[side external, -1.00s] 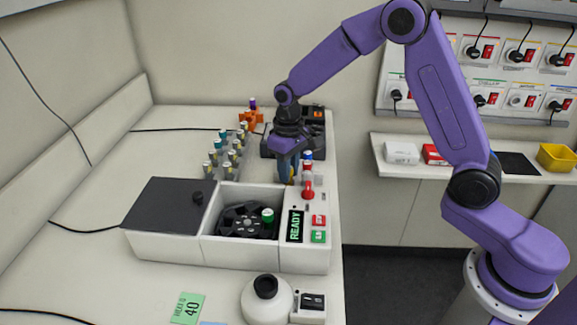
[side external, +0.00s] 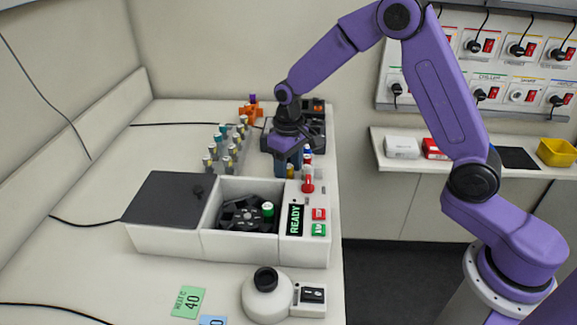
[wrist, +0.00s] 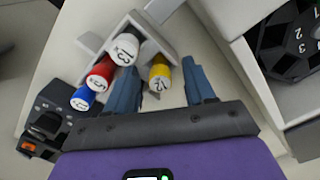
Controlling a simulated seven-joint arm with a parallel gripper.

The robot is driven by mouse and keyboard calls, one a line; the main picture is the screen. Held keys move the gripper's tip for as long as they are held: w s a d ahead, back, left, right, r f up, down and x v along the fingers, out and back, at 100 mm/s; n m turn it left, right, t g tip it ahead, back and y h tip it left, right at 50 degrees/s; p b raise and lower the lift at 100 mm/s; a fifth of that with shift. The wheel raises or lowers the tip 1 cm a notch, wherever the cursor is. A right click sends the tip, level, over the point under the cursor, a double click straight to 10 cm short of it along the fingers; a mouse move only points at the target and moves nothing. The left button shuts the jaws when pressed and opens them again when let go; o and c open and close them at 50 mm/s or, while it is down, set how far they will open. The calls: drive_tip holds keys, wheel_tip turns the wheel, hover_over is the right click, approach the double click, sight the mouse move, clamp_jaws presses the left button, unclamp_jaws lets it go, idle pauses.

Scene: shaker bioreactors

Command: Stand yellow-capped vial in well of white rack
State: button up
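The yellow-capped vial (wrist: 160,73) stands between my fingers in the wrist view, with clear space beside it on the right. In the side view, a little of its yellow (side external: 290,171) shows under my gripper (side external: 289,163). My gripper (wrist: 161,66) is open around the vial, and the fingers do not appear to press on it. The white rack (wrist: 139,20) is in the wrist view and holds white-, red- and blue-capped vials beside the yellow one. I cannot tell how deep the yellow vial sits, as its lower part is hidden.
White (wrist: 124,50), red (wrist: 100,75) and blue (wrist: 83,98) caps crowd the left finger. The centrifuge-like box with a black rotor (side external: 241,212) stands in front. A grey rack of several vials (side external: 229,155) is to the left. A black device (wrist: 45,122) lies close by.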

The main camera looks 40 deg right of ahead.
sight(289, 166)
idle(0.3)
drive_tip(key=shift+r, duration=3.5)
drive_tip(key=shift+s+a+r, duration=0.1)
drive_tip(key=shift+s, duration=0.05)
drive_tip(key=s+n, duration=0.1)
drive_tip(key=s, duration=0.2)
drive_tip(key=s+a+r+n, duration=0.1)
drive_tip(key=s, duration=0.1)
drive_tip(key=s+a+r+n, duration=0.1)
drive_tip(key=s, duration=0.2)
drive_tip(key=shift+s+r, duration=0.1)
drive_tip(key=shift+s, duration=0.25)
drive_tip(key=s+d+n, duration=0.3)
drive_tip(key=s, duration=0.9)
drive_tip(key=s+d+n, duration=0.4)
drive_tip(key=s, duration=0.8)
drive_tip(key=shift+s, duration=0.2)
